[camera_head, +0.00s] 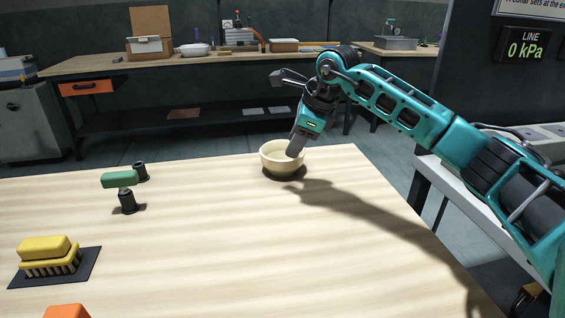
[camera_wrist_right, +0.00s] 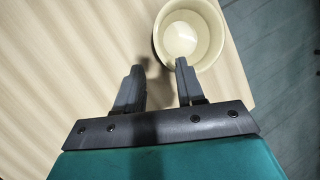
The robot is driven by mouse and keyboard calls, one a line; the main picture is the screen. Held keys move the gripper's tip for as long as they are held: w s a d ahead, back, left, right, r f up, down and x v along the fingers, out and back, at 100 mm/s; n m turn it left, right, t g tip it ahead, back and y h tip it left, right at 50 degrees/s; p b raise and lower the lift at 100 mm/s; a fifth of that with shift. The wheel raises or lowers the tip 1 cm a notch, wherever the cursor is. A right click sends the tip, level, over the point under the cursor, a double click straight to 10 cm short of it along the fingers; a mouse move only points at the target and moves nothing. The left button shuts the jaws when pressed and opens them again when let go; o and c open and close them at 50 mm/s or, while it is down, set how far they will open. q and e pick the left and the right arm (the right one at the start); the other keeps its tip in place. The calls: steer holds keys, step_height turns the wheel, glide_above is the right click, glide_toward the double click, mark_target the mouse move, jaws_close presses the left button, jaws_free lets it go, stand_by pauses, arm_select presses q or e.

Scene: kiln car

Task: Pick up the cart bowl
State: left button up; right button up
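A cream bowl (camera_head: 271,156) stands upright near the far right corner of the light wooden table. It also shows in the right wrist view (camera_wrist_right: 181,35), and it looks empty. My right gripper (camera_head: 296,147) is over the bowl's right side in the head view. In the right wrist view the gripper (camera_wrist_right: 159,72) is open, with a gap between its fingers. One fingertip overlaps the bowl's rim and the other is outside it; I cannot tell whether either touches. My left gripper is not in view.
On the wooden table (camera_head: 215,235) are a green-topped tool (camera_head: 119,180) and a yellow brush (camera_head: 46,252) on a dark mat, with an orange object (camera_head: 67,312) at the front edge. The table's middle is clear. A workbench (camera_head: 215,62) stands behind.

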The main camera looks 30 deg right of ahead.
mark_target(282, 161)
steer(key=b+x, duration=0.1)
steer(key=x, duration=0.7)
steer(key=shift+w+a+f, duration=0.1)
steer(key=shift+w+a, duration=0.05)
steer(key=shift+w, duration=0.1)
jaws_close()
